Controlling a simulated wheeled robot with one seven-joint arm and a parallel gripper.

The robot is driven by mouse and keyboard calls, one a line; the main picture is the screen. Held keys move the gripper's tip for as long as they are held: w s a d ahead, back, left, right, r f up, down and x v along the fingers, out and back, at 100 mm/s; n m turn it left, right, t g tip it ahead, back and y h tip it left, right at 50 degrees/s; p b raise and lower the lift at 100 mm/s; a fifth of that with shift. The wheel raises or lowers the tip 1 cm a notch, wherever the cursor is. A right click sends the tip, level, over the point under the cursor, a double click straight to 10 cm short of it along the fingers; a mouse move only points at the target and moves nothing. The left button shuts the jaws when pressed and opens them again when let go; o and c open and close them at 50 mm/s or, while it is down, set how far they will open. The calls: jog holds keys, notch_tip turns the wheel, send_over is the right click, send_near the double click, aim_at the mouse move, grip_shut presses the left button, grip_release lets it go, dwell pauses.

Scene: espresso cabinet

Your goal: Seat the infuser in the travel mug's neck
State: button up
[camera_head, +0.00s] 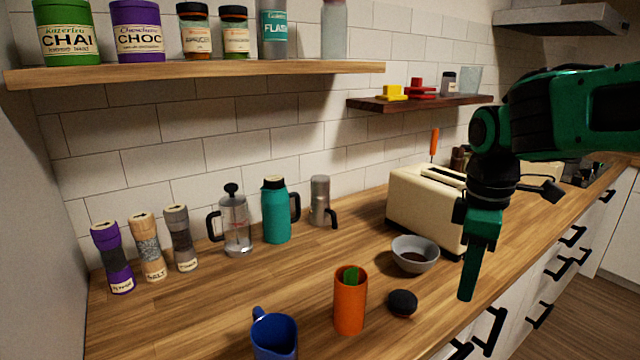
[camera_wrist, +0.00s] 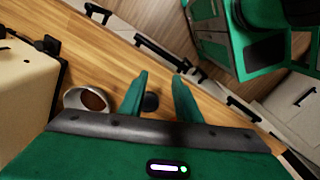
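An orange upright cylinder (camera_head: 348,310), which looks like the travel mug, stands on the counter at the front middle in the head view. A black round disc (camera_head: 402,303), perhaps the lid, lies to the right of the cylinder. My gripper (camera_head: 467,294) points down, right of the disc and apart from it. In the wrist view my gripper (camera_wrist: 159,78) is open and empty, with the black disc (camera_wrist: 150,102) seen beyond the fingers.
A grey bowl (camera_head: 414,256) with dark contents and a cream toaster (camera_head: 420,215) stand behind. A blue mug (camera_head: 274,335) is at front left. A French press (camera_head: 235,225), a teal flask (camera_head: 276,215) and several grinders line the wall. Cabinet handles lie below the counter's front edge.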

jog(key=s+d+f+m, duration=0.4)
jog(key=s+d+m, duration=0.3)
jog(key=s+m, duration=0.1)
jog(key=s+d+f+m, duration=0.4)
jog(key=s+d+m, duration=0.3)
jog(key=s+m, duration=0.2)
jog(key=shift+s+d+m+y, duration=0.15)
jog(key=shift+d+m+y, duration=0.2)
jog(key=shift+m, duration=0.15)
jog(key=shift+f, duration=0.1)
